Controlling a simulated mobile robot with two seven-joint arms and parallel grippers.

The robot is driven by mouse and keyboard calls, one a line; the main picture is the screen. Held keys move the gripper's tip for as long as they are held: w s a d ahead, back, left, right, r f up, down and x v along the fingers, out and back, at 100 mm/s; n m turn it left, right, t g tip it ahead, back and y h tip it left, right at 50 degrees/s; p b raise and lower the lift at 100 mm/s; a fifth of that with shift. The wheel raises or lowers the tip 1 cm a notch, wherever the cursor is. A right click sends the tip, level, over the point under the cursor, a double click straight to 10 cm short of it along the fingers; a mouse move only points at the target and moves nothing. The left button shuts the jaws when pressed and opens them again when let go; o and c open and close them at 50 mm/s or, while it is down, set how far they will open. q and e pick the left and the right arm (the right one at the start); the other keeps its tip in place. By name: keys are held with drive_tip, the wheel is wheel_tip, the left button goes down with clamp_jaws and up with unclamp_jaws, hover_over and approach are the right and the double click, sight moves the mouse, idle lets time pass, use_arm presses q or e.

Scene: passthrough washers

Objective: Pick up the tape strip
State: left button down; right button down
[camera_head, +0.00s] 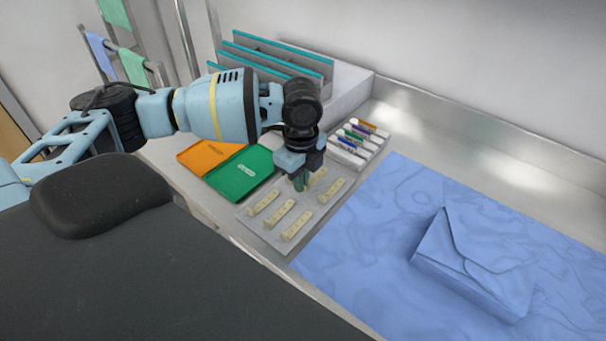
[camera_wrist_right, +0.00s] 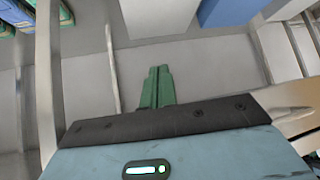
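Several cream tape strips lie in a shallow grey tray in the head view; one tape strip (camera_head: 297,225) is at the near edge and another (camera_head: 332,190) at the right. The tray (camera_head: 268,238) sits on the metal counter. My left gripper (camera_head: 299,183) points down over the far part of the tray, beside a strip (camera_head: 317,177) that it partly hides. Its green fingers look close together, but the gap and anything between them are not clear. In the right wrist view, my right gripper (camera_wrist_right: 157,80) has its green fingers together with nothing visible between them.
An orange folder (camera_head: 207,155) and a green folder (camera_head: 240,175) lie left of the tray. A white rack of coloured markers (camera_head: 352,148) stands behind it. A blue wrapped packet (camera_head: 475,262) rests on the blue drape (camera_head: 370,225) at the right. A teal-edged file rack (camera_head: 275,58) stands at the back.

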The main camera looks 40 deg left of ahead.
use_arm(q)
drive_tip(key=s+d, duration=0.1)
drive_tip(key=s, duration=0.3)
drive_tip(key=s+d+r, duration=0.1)
drive_tip(key=s+d, duration=0.1)
drive_tip(key=s, duration=0.2)
drive_tip(key=s+d+p, duration=0.1)
drive_tip(key=s+d, duration=0.1)
drive_tip(key=s, duration=0.1)
drive_tip(key=shift+s+d+r, duration=0.1)
drive_tip(key=shift+s+r, duration=0.05)
drive_tip(key=shift+s, duration=0.25)
drive_tip(key=n, duration=0.2)
drive_tip(key=w+n, duration=0.1)
drive_tip(key=n, duration=0.1)
drive_tip(key=shift+d+r, duration=0.25)
drive_tip(key=shift+d, duration=0.05)
drive_tip(key=w+n, duration=0.1)
drive_tip(key=n, duration=0.4)
drive_tip(key=w+d+r+n, duration=0.1)
drive_tip(key=n, duration=0.4)
drive_tip(key=w+d+r+n, duration=0.1)
drive_tip(key=n, duration=0.4)
